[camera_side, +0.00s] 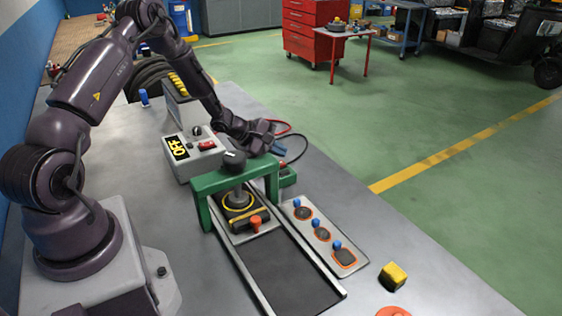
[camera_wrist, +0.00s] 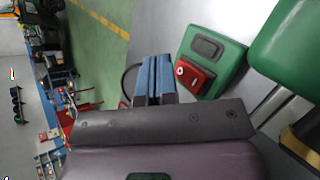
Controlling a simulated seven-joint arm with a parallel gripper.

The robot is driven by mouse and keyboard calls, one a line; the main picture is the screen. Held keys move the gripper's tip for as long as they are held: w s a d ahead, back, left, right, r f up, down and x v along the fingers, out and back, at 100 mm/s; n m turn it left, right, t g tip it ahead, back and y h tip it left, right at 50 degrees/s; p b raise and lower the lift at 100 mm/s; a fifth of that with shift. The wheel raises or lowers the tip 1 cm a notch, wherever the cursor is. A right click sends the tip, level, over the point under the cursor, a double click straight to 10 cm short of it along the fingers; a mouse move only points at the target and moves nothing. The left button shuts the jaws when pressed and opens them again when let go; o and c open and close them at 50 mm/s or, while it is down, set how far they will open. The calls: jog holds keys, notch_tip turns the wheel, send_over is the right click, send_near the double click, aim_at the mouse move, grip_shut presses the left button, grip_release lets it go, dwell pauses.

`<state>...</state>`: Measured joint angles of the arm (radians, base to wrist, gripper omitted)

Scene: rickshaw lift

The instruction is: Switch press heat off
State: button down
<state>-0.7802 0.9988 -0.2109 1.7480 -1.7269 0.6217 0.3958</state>
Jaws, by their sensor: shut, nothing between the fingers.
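A green box (camera_wrist: 212,58) in the wrist view carries a red rocker switch (camera_wrist: 188,75) with a light mark and a dark oval pad. My gripper (camera_wrist: 155,78) has its blue fingers shut together and empty, just left of this switch; contact cannot be told. In the side view my gripper (camera_side: 279,147) is above and behind the green press frame (camera_side: 232,176), over the small green box (camera_side: 287,176), whose switch is mostly hidden. A grey control box (camera_side: 196,160) has a yellow-lettered display (camera_side: 177,148), a black knob and another red switch (camera_side: 206,145).
The press frame stands over a dark track (camera_side: 270,268) with metal rails. A panel (camera_side: 325,240) with several blue-topped clamps lies to its right. A yellow block (camera_side: 393,276) sits near the bench edge. Red and black cables run behind my gripper.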

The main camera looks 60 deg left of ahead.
jog(key=shift+s+r, duration=0.2)
jog(key=shift+r, duration=1.05)
jog(key=shift+s+r, duration=0.15)
jog(key=shift+r, duration=1.05)
jog(key=s+d+r+m+g+h, duration=0.15)
jog(key=s+d+r+m, duration=0.25)
jog(key=d+r+m, duration=0.4)
jog(key=s+d+r+m+g, duration=0.3)
jog(key=s+d+r+m, duration=0.2)
jog(key=d+r, duration=0.4)
jog(key=s+r+m+y, duration=0.2)
jog(key=s+r+m, duration=0.1)
jog(key=s, duration=0.5)
jog(key=s+d+r+m+y, duration=0.1)
jog(key=s+r+m+y, duration=0.2)
jog(key=s, duration=0.6)
jog(key=m, duration=0.2)
jog(key=shift+d+r+m, duration=0.2)
jog(key=shift+d+m, duration=0.05)
jog(key=shift+m, duration=0.15)
jog(key=shift+y, duration=0.25)
